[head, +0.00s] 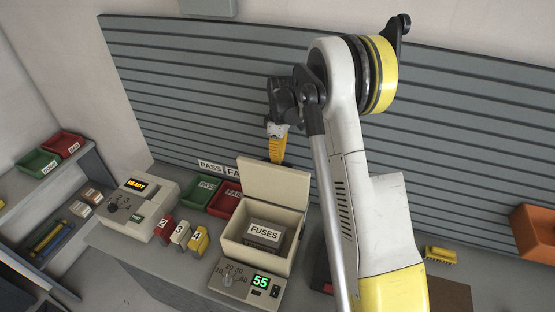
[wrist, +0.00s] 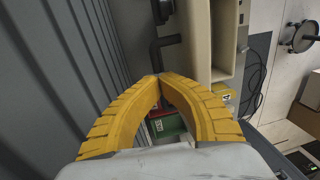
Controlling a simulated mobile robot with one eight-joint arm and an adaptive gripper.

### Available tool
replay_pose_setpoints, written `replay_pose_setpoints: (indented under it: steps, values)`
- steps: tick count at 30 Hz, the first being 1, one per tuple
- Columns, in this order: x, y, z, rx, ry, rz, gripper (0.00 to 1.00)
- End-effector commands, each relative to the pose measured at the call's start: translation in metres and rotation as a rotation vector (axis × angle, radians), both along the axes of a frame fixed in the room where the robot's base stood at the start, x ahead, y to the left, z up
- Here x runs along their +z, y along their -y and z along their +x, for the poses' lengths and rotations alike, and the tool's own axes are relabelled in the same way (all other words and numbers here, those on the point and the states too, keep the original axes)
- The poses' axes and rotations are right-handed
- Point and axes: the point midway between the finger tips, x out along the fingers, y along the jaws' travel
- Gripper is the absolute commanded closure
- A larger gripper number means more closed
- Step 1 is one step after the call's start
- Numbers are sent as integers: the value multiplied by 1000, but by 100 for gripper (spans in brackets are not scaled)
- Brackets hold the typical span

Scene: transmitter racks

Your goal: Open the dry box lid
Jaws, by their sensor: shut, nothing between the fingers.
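The dry box (head: 251,258) is a cream box on the bench, with a dark box labelled FUSES (head: 264,232) inside it. Its lid (head: 272,187) stands raised at the back edge, leaving the inside in plain view. My gripper (head: 278,160) is behind the top of the lid, pointing down; the lid partly hides its tips. Whether they touch the lid is unclear. In the wrist view the yellow fingers (wrist: 158,76) meet at their tips with nothing between them. Cream panels of the box or lid (wrist: 192,40) show beyond them.
A panel reading 55 (head: 245,282) sits in front of the box. Green (head: 202,191) and red (head: 227,199) bins, numbered blocks (head: 181,234) and a READY unit (head: 137,208) stand to the left. The ribbed wall (head: 200,100) is close behind my gripper.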

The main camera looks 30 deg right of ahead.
Motion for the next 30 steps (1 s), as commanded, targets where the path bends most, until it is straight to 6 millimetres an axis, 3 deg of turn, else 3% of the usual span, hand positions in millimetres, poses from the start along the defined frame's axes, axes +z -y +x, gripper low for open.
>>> replay_pose_setpoints:
  steps: [15,28,29,30]
  values:
    - [1,-37,-37,2,183,-186,100]
    - [5,-41,-41,0,214,-216,100]
    - [5,-41,-41,0,214,-216,96]
    - [5,-41,-41,0,214,-216,83]
